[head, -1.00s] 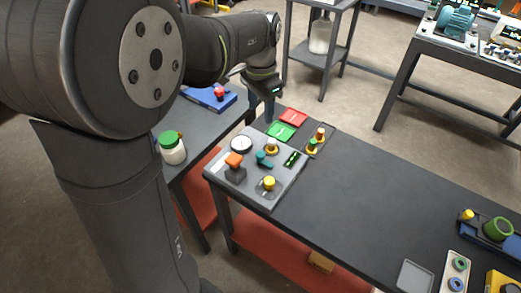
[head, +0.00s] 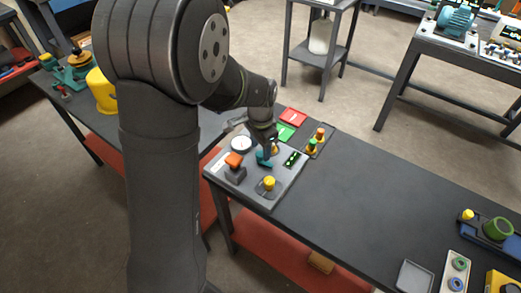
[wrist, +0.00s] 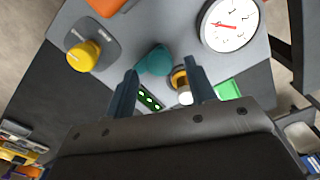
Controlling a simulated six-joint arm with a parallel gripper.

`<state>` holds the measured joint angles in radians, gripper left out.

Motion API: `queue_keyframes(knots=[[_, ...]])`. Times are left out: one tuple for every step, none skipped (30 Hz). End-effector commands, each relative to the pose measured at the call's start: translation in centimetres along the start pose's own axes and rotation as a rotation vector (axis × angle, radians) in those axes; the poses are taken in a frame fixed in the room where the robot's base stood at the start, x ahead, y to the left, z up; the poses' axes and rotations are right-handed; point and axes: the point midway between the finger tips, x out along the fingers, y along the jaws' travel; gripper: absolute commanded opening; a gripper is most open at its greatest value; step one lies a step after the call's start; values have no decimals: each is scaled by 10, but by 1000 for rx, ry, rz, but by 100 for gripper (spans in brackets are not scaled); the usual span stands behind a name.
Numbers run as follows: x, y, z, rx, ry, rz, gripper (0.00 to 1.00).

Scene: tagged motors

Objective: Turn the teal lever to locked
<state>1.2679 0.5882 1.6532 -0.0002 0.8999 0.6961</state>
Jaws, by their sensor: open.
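The teal lever (wrist: 154,61) is on a grey panel (wrist: 135,22), seen in the wrist view just beyond my fingertips. In the head view the teal lever (head: 262,160) is partly hidden by my gripper (head: 271,148). Nothing is held. I cannot tell whether a finger touches the lever.
Around the lever are a yellow knob (wrist: 83,54), an orange-topped switch (head: 234,160), a round gauge (wrist: 231,22) and a strip with green lights (wrist: 149,100). Red (head: 292,117) and green (head: 284,132) plates lie behind.

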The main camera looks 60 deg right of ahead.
Motion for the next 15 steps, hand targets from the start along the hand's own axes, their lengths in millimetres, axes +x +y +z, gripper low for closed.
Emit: queue_keyframes(knots=[[7,0,0,0,-3,2,50],[10,0,0,0,-2,2,50],[12,0,0,0,-1,1,50],[14,0,0,0,-1,0,50],[15,0,0,0,0,0,50],[17,0,0,0,0,0,50],[17,0,0,0,0,0,50],[18,0,0,0,0,0,50],[18,0,0,0,0,0,50],[18,0,0,0,0,0,50],[18,0,0,0,0,0,50],[18,0,0,0,0,0,50],[18,0,0,0,0,0,50],[18,0,0,0,0,0,50],[18,0,0,0,0,0,46]])
